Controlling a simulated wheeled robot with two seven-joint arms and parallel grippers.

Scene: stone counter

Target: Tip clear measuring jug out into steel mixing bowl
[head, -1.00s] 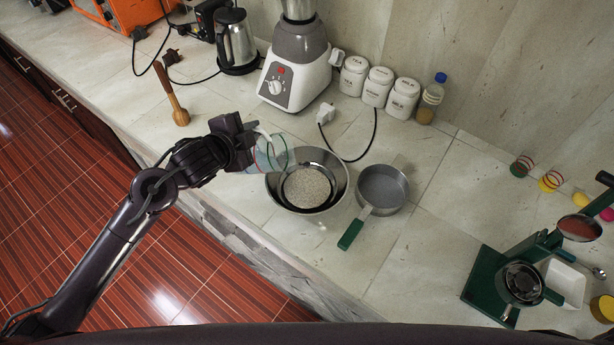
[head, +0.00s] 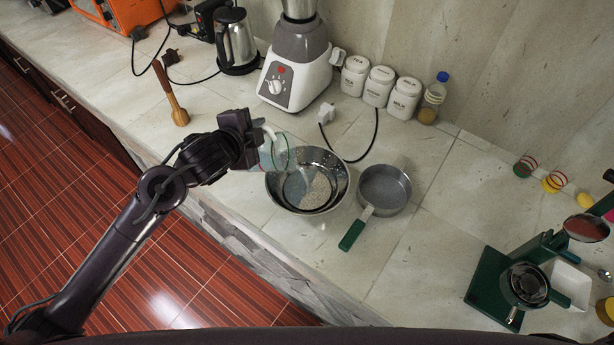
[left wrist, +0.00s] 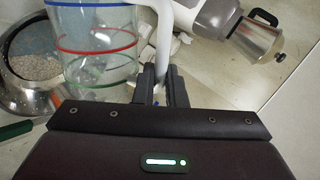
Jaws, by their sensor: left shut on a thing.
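The clear measuring jug (head: 272,153), with coloured rings, is tilted toward the steel mixing bowl (head: 336,165), its mouth end over the bowl's left side. Inside the bowl are pale grains and a translucent blue-grey patch; I cannot tell whether that patch is falling contents. My left gripper (head: 255,136) is shut on the jug's white handle. In the left wrist view the gripper (left wrist: 163,88) grips the handle, the jug (left wrist: 95,45) shows red, blue and green rings, and the bowl (left wrist: 35,98) is behind it at left. My right gripper is out of view.
A grey saucepan (head: 384,190) with a green handle stands just right of the bowl. A blender (head: 294,75), white canisters (head: 380,85) and a bottle (head: 432,100) stand behind. A green machine (head: 495,282) stands at right.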

